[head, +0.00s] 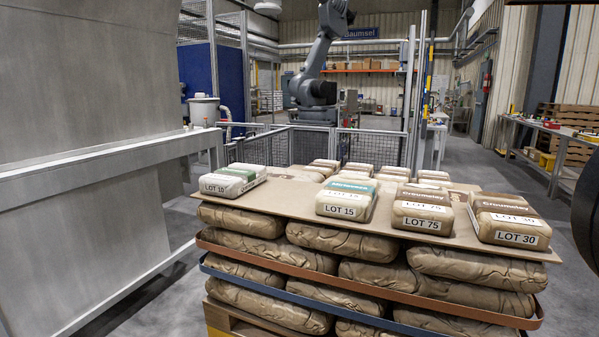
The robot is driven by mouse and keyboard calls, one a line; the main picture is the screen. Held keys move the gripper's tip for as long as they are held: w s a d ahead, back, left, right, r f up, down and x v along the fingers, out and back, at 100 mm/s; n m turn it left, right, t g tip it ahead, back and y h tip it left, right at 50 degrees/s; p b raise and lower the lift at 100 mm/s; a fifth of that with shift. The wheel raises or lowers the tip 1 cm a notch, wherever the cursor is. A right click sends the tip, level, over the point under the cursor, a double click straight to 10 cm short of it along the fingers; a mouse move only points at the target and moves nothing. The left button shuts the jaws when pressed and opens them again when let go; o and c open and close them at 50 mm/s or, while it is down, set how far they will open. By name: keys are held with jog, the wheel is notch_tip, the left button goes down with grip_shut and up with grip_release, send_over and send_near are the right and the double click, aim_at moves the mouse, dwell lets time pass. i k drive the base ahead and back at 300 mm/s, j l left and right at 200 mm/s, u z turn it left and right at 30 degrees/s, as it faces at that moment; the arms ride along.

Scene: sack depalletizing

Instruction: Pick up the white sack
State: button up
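The white sack (232,180), a pale one with a green patch on top and a "LOT 10" label, lies flat at the left end of the front row on the pallet stack. Its front and top are clear to see. To its right lie a sack with a teal band marked "LOT 15" (346,199), a brown-topped sack marked "LOT 75" (422,209) and a brown-topped sack marked "LOT 30" (509,221). All rest on a cardboard sheet (290,203). My gripper is not in view.
Below the sheet are layers of brown sacks (375,244) with straps around them. More sacks (361,169) lie behind the front row. A grey wall and rail (90,168) stand at left, a fence (290,147) behind, and a workbench (555,145) at right.

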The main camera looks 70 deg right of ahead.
aim_at(231, 182)
jog(key=z, duration=1.2)
jog(key=i+j+u, duration=0.2)
jog(key=j, duration=0.2)
jog(key=i+j+u, duration=0.15)
jog(key=j, duration=0.2)
jog(key=i+j+u, duration=0.2)
jog(key=i+j, duration=0.1)
jog(key=j, duration=0.05)
